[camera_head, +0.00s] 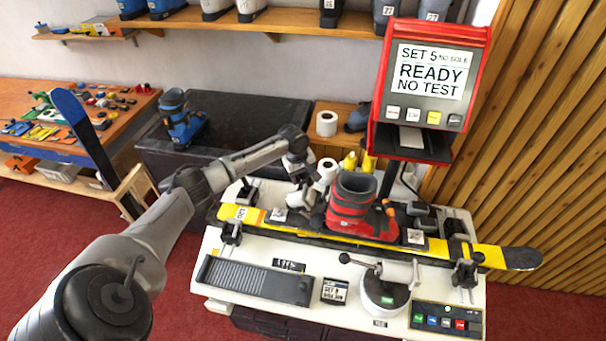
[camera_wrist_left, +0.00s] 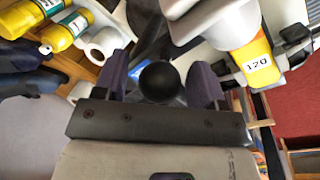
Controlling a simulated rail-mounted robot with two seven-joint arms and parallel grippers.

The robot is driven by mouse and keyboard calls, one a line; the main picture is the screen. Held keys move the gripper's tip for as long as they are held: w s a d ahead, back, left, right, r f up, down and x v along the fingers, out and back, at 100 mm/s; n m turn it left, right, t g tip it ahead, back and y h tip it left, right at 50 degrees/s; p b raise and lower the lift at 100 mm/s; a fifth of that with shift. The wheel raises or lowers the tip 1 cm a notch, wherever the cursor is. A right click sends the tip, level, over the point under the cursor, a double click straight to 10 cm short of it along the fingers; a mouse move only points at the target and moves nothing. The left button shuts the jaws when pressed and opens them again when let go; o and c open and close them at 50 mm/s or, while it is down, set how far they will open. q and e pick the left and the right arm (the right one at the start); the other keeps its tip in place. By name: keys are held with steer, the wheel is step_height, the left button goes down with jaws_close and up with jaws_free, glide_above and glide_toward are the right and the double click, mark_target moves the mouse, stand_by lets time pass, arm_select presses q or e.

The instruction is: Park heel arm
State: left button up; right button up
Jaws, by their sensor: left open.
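My left gripper (camera_head: 303,196) is at the bench, just left of the red boot (camera_head: 352,205) that stands on the yellow ski (camera_head: 470,252). In the left wrist view its two fingers (camera_wrist_left: 160,72) are apart, with a black ball knob (camera_wrist_left: 157,84) between them. The knob seems to be the end of the heel arm; the rest of that arm is mostly hidden by my gripper in the head view. I cannot tell whether the fingers touch the knob. My right gripper is not in view.
A red display unit (camera_head: 432,75) reading "READY NO TEST" stands behind the boot. White rolls (camera_head: 327,170) and yellow bottles (camera_head: 349,161) are close behind my gripper.

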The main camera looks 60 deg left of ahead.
arm_select(q)
jaws_close()
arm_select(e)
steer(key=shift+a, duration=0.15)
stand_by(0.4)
